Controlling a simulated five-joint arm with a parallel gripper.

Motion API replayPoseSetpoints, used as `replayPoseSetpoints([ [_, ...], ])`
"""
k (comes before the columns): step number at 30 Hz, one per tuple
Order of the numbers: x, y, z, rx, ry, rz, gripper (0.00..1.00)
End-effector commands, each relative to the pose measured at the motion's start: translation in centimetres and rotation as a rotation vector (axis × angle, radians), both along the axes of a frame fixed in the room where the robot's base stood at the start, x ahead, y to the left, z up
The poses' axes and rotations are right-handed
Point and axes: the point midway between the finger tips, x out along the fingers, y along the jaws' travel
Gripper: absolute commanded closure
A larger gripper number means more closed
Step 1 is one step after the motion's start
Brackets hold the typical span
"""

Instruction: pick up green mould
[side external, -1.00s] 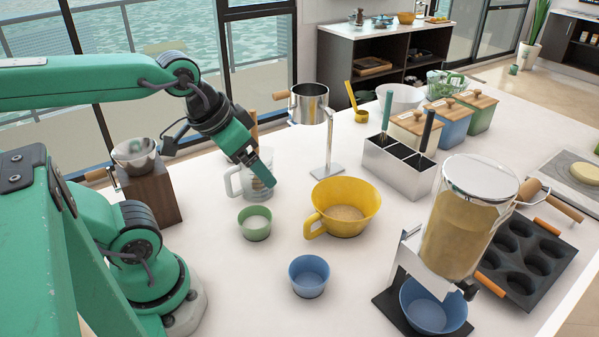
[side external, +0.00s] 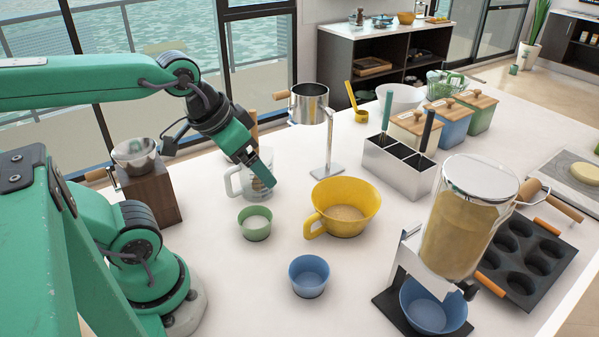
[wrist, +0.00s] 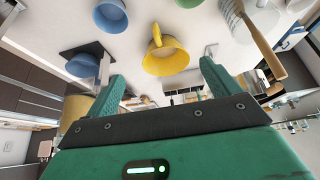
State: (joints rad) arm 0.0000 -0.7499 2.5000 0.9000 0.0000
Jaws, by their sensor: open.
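The green mould (side external: 255,224) is a small round cup standing upright on the white counter, with pale contents inside. In the wrist view only part of the green mould (wrist: 188,3) shows at the top edge. My gripper (side external: 263,178) is above and behind the mould, pointing down beside the clear measuring jug, and apart from the mould. In the wrist view my gripper (wrist: 161,72) has its two green fingers spread wide with nothing held between them.
The clear jug (side external: 236,183) stands close by my gripper. A yellow handled bowl (side external: 345,205) is right of the mould, and a blue mould (side external: 309,275) is in front. A metal stand (side external: 327,165) rises behind. Counter left of the blue mould is clear.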

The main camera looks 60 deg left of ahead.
Motion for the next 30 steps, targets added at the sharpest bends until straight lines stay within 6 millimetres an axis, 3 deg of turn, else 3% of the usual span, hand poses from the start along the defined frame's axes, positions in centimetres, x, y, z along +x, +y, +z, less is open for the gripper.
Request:
replayPoseSetpoints([
  [17,0.7,0.6,-1.0,0.008,0.042,0.01,0.09],
  [30,3.4,4.2,-6.5,0.027,0.244,0.041,0.09],
])
